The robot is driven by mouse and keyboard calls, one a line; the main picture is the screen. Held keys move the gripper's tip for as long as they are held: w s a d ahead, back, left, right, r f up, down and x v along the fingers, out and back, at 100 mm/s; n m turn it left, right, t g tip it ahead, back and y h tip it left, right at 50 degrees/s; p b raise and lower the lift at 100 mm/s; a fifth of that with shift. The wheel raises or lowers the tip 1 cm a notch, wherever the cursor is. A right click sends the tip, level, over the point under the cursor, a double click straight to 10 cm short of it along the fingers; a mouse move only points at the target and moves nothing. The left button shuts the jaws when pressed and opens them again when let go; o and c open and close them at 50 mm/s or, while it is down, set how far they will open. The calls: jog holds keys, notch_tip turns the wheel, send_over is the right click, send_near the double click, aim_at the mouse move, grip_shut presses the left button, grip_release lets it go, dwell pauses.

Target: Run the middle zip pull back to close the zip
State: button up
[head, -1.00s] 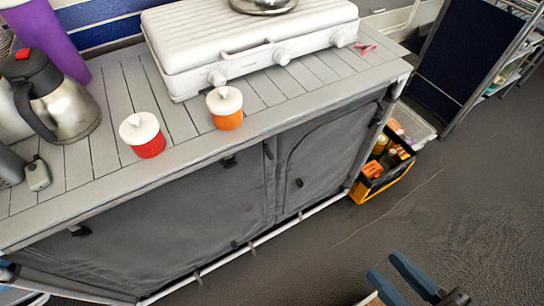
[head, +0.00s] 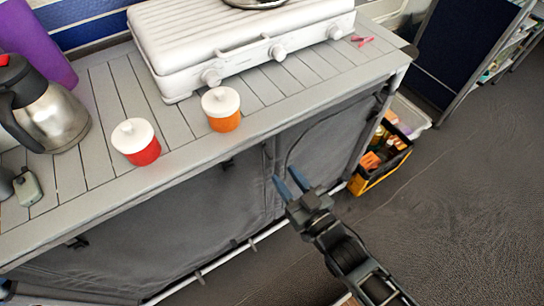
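The grey fabric cupboard front (head: 190,225) hangs under the slatted counter. A vertical zip line (head: 273,165) runs down it between the wide left panel and the right panel with a curved seam. A small dark tab shows near the top of this line, too small to identify surely as the middle zip pull. My gripper (head: 285,175) is in front of the cupboard by the zip line, its two blue fingers apart with nothing visible between them. It hides the lower part of the line and some of the right panel. Contact with the fabric cannot be told.
On the counter (head: 90,85) stand a red jar (head: 140,152), an orange jar (head: 223,122), a steel jug (head: 50,115) and a white stove (head: 240,45). A yellow-black crate (head: 375,170) stands right of the cupboard. Floor at right is clear.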

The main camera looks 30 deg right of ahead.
aim_at(269, 154)
jog(key=w, duration=0.6)
jog(key=shift+w, duration=0.35)
jog(key=shift+c, duration=0.2)
grip_shut()
dwell(1.0)
